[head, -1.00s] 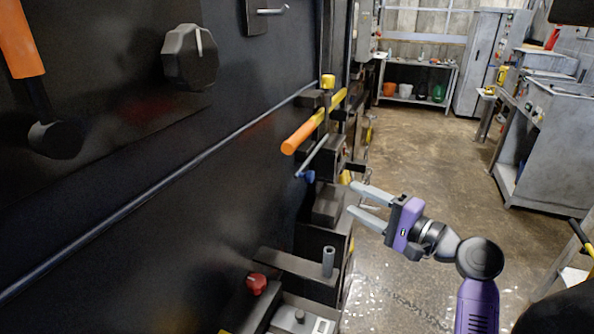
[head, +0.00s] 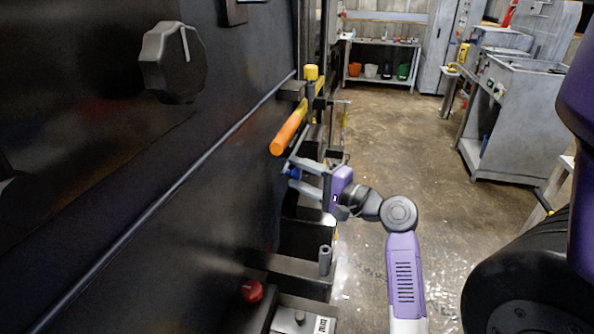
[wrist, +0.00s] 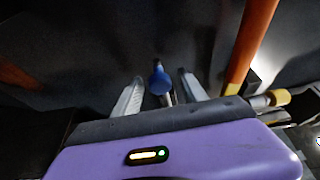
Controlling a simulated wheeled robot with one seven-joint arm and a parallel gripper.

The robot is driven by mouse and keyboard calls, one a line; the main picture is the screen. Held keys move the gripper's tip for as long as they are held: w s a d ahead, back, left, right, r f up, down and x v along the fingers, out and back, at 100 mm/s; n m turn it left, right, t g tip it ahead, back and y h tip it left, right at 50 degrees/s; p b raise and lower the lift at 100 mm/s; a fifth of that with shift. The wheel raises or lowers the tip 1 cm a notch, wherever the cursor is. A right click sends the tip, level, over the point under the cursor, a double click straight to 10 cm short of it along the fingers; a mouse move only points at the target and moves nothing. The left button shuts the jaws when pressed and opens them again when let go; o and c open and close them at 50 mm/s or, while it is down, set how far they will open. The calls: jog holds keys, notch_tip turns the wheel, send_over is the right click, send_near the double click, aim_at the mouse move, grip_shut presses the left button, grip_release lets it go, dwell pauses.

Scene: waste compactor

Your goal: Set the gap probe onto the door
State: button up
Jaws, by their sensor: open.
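The door looks to be the large dark panel (head: 150,130) filling the left of the head view. A blue-ended piece (wrist: 159,80) with a pale shaft, perhaps the gap probe, stands between my fingers in the wrist view. In the head view only a bit of its blue (head: 293,173) shows by my fingertips. My gripper (head: 291,172) is open, its grey fingers reaching left on either side of the blue end. In the wrist view my gripper (wrist: 160,77) shows space on both sides of it. The piece's far end is hidden.
An orange-handled lever (head: 290,132) with a yellow cap (head: 311,72) juts out just above my gripper. A red knob (head: 251,291) and an upright grey post (head: 325,261) stand below. A dark knob (head: 175,62) sits on the panel. The floor (head: 400,150) to the right is open.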

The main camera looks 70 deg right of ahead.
jog(key=shift+w+d, duration=0.1)
jog(key=shift+w, duration=0.25)
grip_shut()
jog(key=shift+f, duration=0.1)
dwell(1.1)
